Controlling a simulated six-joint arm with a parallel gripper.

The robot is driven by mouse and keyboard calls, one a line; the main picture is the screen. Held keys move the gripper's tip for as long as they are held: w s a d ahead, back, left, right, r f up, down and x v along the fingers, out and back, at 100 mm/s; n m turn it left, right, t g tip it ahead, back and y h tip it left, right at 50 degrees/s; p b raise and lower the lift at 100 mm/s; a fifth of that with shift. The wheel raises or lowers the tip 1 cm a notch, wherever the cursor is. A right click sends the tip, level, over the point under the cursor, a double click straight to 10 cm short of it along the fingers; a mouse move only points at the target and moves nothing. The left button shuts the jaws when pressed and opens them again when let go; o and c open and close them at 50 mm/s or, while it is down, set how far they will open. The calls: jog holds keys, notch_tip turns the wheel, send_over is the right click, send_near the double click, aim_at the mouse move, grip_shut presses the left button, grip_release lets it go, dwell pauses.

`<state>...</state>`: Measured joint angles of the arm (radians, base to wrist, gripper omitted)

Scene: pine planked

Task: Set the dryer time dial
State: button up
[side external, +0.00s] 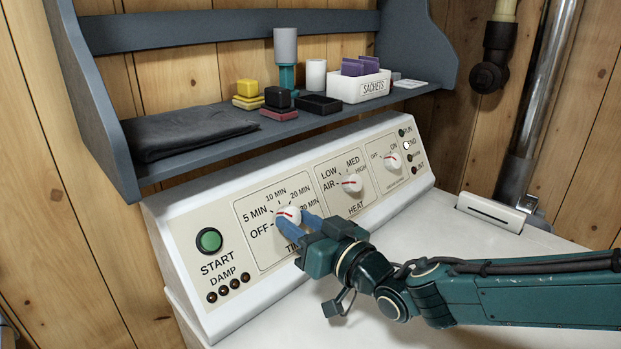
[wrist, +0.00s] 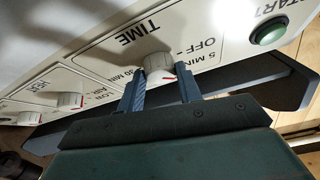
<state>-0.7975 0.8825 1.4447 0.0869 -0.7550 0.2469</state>
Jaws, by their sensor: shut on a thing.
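The time dial (side external: 288,214) is a white knob with a red pointer line, on the cream control panel (side external: 330,207) of the dryer. Around it are OFF, 5, 10, 20 and 30 MIN labels; the TIME label is partly hidden by my gripper. My gripper (side external: 294,222) has its blue fingers shut on this dial, one on each side. In the wrist view the dial (wrist: 159,64) sits between the two fingertips (wrist: 158,72), its red line lying nearly level. I cannot tell exactly which label the line points to.
A green START button (side external: 209,240) is left of the dial. The heat knob (side external: 351,183) and an on/off knob (side external: 393,160) are to the right. A grey shelf (side external: 185,165) with a sachet box (side external: 359,86) and a dark cloth (side external: 190,131) overhangs the panel.

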jog(key=shift+n+g+y, duration=0.3)
jog(key=shift+n+y, duration=0.1)
jog(key=shift+n, duration=0.4)
jog(key=n+g, duration=0.1)
jog(key=n+y, duration=0.1)
jog(key=n, duration=0.1)
jog(key=n+g, duration=0.1)
jog(key=n, duration=0.1)
jog(key=shift+w+d+r+g+y, duration=0.1)
jog(key=shift+w+d+g+y, duration=0.2)
jog(key=shift+y, duration=0.1)
jog(key=shift+n+g+y, duration=0.15)
jog(key=shift+n+g, duration=0.45)
jog(key=shift+n, duration=0.7)
jog(key=shift+n+g+y, duration=0.15)
jog(key=shift+n+g, duration=0.45)
jog(key=shift+n, duration=0.7)
jog(key=o, duration=1)
jog(key=shift+d, duration=0.1)
jog(key=shift+r+v, duration=0.2)
jog(key=shift+v, duration=6.55)
